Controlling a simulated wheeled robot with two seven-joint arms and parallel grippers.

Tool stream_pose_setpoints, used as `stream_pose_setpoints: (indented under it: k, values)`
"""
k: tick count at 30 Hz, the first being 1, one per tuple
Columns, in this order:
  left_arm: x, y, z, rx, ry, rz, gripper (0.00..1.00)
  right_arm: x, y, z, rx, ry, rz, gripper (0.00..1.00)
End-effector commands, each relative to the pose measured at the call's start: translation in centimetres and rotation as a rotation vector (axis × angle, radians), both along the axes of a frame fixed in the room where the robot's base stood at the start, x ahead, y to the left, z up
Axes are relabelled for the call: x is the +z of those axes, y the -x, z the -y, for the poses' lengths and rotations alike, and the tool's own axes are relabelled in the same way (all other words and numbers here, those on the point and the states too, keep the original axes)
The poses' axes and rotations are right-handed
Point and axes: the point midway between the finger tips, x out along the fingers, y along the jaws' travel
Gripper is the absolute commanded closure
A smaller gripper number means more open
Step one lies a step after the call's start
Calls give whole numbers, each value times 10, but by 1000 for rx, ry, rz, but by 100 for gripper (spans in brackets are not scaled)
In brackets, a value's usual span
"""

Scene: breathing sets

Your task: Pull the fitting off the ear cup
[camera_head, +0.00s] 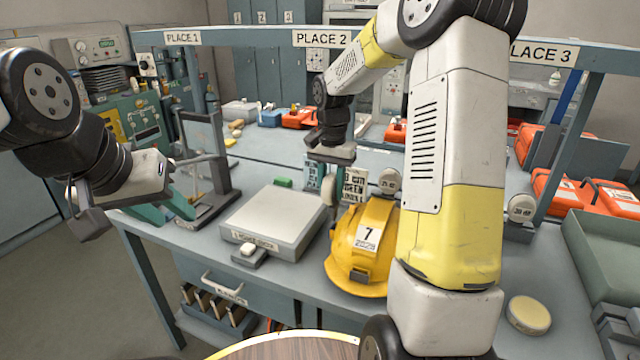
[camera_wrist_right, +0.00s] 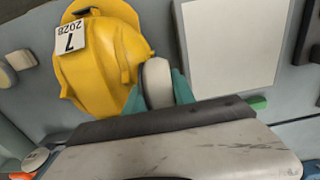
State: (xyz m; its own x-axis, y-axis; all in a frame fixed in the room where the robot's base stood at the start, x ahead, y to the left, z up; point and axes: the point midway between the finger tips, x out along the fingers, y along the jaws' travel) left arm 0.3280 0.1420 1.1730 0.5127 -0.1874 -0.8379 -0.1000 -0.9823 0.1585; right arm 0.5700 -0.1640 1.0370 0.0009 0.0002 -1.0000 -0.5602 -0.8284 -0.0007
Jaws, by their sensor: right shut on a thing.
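A yellow helmet (camera_head: 350,270) with a white label "7 2028" lies on the bench below the PLACE 2 sign. It also shows in the right wrist view (camera_wrist_right: 100,60). My right gripper (camera_head: 325,185) is low beside the helmet, its teal fingers pointing down. In the right wrist view its fingers are closed on a pale grey rounded piece (camera_wrist_right: 157,82) right beside the helmet. I cannot tell whether this piece is the ear cup or its fitting; its lower part is hidden by the gripper. My left gripper (camera_head: 166,211) is over the bench's left end, with teal fingers apart and empty.
A flat pale grey box (camera_head: 275,222) lies left of the helmet. A dark stand (camera_head: 220,178) is near my left gripper. A round cream pad (camera_head: 528,314) and a green tray (camera_head: 610,262) are at the right. Orange cases (camera_head: 560,190) stand behind.

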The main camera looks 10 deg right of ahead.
Motion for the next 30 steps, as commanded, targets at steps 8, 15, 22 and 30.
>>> stream_pose_setpoints:
  k: [8, 15, 22, 30]
  values:
    - [0, 0, 0, 0, 0, 0, 64, 1, 0, 0, 0, 0, 0, 100]
    - [0, 0, 0, 0, 0, 0, 64, 0, 0, 0, 0, 0, 0, 100]
    - [0, 0, 0, 0, 0, 0, 64, 7, 0, 0, 0, 1, 0, 100]
    - [0, 0, 0, 0, 0, 0, 64, 24, 0, 0, -1, 1, 2, 100]
